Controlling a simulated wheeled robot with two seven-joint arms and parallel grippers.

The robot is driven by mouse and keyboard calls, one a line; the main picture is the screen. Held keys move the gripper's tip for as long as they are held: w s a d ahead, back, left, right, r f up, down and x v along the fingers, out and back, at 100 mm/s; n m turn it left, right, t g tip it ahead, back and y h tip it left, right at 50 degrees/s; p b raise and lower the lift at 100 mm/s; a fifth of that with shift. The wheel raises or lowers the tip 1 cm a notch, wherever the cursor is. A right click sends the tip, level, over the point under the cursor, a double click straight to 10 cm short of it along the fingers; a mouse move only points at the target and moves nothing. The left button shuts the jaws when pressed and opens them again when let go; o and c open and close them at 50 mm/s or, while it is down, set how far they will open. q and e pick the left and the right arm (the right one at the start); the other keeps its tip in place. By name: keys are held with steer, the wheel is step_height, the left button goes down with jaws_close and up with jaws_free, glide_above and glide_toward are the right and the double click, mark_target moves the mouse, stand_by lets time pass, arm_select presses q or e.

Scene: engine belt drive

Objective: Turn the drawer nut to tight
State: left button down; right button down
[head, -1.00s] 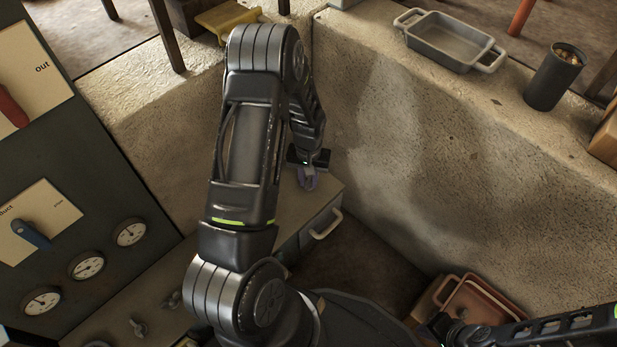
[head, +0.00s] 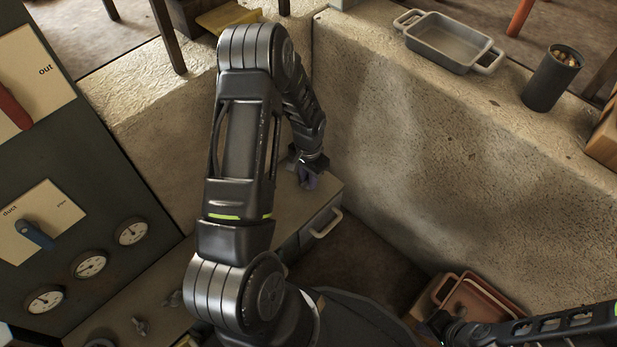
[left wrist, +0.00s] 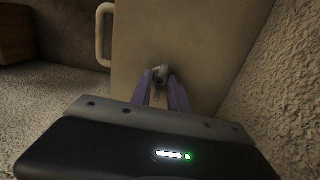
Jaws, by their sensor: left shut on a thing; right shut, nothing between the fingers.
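The drawer nut (left wrist: 159,74) is a small grey metal piece on the top face of a beige drawer cabinet (left wrist: 135,45). My left gripper (left wrist: 160,88) has its purple fingers closed around it, hiding its lower part. In the head view my left gripper (head: 307,180) reaches down to the cabinet top (head: 285,205), and its fingers hide the nut. The drawer's pale handle (head: 326,222) is on the front and also shows in the left wrist view (left wrist: 104,35). My right gripper (head: 438,324) is at the lower right, small and dark, shut and empty.
A concrete wall (head: 440,160) stands close to the right of the cabinet. A panel with dials (head: 89,264) and levers is at left. Wing nuts (head: 140,327) sit on a bench below it. A reddish tray (head: 475,300) lies near my right gripper. A grey dish (head: 448,42) and cup (head: 552,78) stand on the ledge.

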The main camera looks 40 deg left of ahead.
arm_select(q)
steer(key=c, duration=1.3)
jaws_free()
steer(key=shift+o, duration=0.2)
steer(key=shift+r, duration=0.1)
step_height(320, 180, up, 7)
steer(key=p, duration=0.2)
steer(key=shift+p, duration=0.3)
steer(key=shift+r, duration=0.3)
